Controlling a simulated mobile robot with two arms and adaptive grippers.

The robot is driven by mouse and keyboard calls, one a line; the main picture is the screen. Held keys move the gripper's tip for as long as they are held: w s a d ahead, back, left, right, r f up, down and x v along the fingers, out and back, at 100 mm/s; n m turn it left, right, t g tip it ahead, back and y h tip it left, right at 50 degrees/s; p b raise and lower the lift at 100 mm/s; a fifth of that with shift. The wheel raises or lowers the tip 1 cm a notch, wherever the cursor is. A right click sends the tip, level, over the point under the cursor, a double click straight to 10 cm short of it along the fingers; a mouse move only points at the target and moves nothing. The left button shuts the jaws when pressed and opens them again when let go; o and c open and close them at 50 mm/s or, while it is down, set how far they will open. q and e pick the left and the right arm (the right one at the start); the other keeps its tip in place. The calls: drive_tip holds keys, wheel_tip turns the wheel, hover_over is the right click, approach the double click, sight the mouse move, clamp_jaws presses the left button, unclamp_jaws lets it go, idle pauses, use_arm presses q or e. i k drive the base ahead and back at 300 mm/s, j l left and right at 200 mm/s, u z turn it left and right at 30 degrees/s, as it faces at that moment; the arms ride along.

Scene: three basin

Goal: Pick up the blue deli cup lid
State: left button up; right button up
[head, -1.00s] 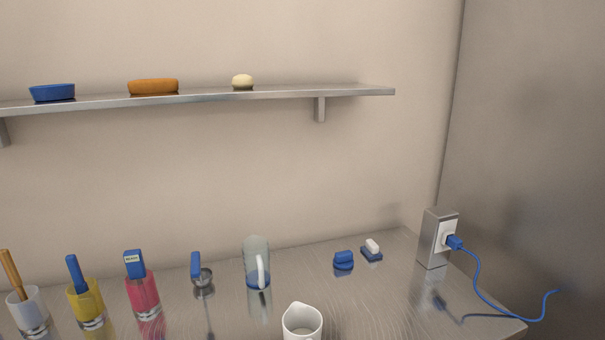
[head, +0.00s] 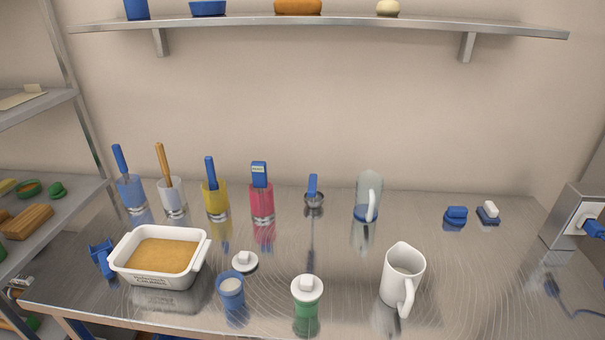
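A blue deli cup (head: 231,297) stands near the front of the steel table, its top open with something pale inside. A round white lid (head: 245,262) with a raised knob lies flat on the table just behind and to the right of it, apart from the cup. I see no blue-coloured lid; this white one is the loose lid nearest the blue cup. A green cup (head: 306,318) to the right wears a similar white lid (head: 307,288). Neither of my grippers is in view.
A white loaf dish (head: 160,281) stands left of the blue cup, and a white pitcher (head: 403,275) stands right of the green cup. Several coloured cups with utensils, such as the red one (head: 262,206), line the back. Table space (head: 350,255) behind the green cup is clear.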

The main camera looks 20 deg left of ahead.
sight(243, 262)
drive_tip(key=u, duration=0.35)
drive_tip(key=k+j+u, duration=0.1)
drive_tip(key=u, duration=0.25)
drive_tip(key=k+u, duration=0.1)
drive_tip(key=u, duration=0.25)
drive_tip(key=j, duration=0.05)
